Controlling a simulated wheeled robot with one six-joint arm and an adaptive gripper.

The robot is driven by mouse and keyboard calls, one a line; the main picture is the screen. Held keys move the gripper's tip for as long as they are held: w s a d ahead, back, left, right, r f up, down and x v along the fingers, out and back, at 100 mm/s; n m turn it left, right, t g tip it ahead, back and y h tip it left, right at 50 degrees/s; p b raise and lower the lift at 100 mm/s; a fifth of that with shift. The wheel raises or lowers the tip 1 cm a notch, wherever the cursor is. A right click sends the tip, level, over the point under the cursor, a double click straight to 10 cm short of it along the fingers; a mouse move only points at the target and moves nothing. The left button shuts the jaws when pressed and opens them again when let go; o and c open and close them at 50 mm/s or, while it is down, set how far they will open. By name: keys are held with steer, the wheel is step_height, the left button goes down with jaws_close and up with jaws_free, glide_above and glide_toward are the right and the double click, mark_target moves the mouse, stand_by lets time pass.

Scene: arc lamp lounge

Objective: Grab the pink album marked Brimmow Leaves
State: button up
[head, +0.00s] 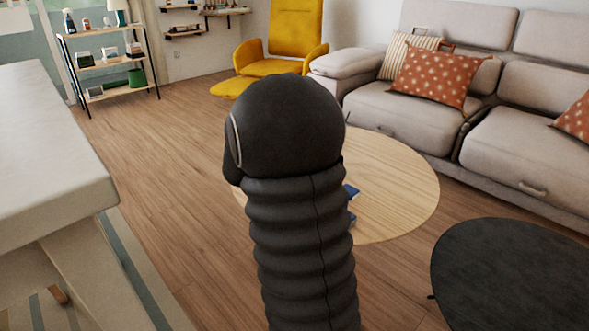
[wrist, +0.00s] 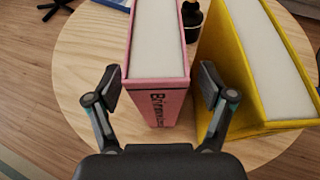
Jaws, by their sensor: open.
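In the wrist view the pink album (wrist: 159,98) stands upright on a round wooden table, its spine toward me. Dark letters starting "Brim" run down the spine, and the lower part is hard to read. My gripper (wrist: 154,88) is open, with one finger on each side of the album's spine. In the head view my dark arm hides the album and my gripper.
A yellow album (wrist: 258,70) stands close to the right finger. A dark bottle (wrist: 192,20) is behind, between the albums. A blue item (wrist: 112,4) lies at the back left. The round table (head: 400,190) has bare wood on its right. A dark round table (head: 515,270) and sofa (head: 400,110) stand nearby.

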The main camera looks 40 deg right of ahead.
steer(key=x, duration=0.4)
steer(key=shift+w+d, duration=0.1)
steer(key=shift+w, duration=0.1)
steer(key=c, duration=1.4)
jaws_close()
steer(key=shift+r, duration=0.15)
